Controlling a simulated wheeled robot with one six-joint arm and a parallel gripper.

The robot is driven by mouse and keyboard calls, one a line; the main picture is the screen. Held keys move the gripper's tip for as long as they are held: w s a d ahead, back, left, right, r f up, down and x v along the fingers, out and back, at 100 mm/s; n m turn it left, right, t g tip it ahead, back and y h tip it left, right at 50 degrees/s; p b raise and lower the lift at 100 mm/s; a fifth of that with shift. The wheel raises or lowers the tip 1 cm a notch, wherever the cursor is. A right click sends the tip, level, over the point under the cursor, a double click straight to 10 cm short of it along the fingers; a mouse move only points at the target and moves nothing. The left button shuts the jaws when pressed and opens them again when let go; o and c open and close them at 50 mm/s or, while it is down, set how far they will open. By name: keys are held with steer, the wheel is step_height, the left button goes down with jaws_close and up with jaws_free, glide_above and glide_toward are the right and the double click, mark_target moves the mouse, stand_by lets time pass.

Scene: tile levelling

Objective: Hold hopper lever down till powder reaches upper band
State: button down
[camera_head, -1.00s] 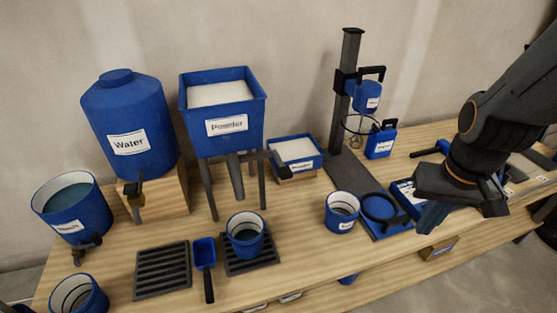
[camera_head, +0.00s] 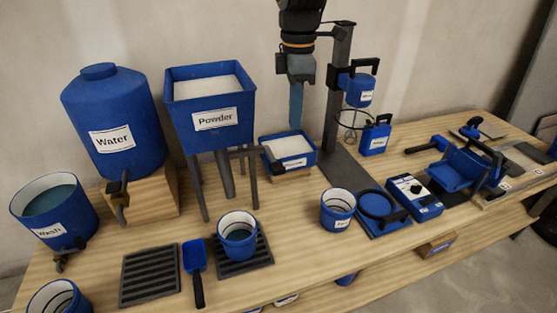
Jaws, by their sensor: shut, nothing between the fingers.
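The blue powder hopper (camera_head: 212,135) stands on dark legs, with white powder (camera_head: 203,88) in its open top. Its dark lever (camera_head: 268,158) sticks out to the right below the hopper body and looks roughly level. A blue bucket (camera_head: 238,237) stands upright on a dark grate under the hopper spout (camera_head: 226,175). Its pale inner wall shows, with dark contents low inside; I cannot make out separate bands. My gripper (camera_head: 297,122) is shut and empty, pointing down above the small powder tub, to the right of the hopper and apart from the lever.
The small powder tub (camera_head: 289,150) lies below my gripper. The mixer stand (camera_head: 338,100) rises close on the right. A water tank (camera_head: 113,125) and wash bucket (camera_head: 55,212) stand left. A scoop (camera_head: 196,262) lies beside the grate. A small bucket (camera_head: 338,209) stands right of centre.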

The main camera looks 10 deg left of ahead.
mark_target(277, 167)
steer(key=a+n, duration=0.1)
steer(key=a, duration=0.1)
steer(key=a+r+n, duration=0.1)
steer(key=a, duration=0.1)
steer(key=shift+a+r+n, duration=0.1)
steer(key=shift+r+n, duration=0.1)
steer(key=shift+n, duration=0.2)
step_height(277, 167, down, 14)
steer(key=p, duration=0.3)
steer(key=shift+f, duration=0.1)
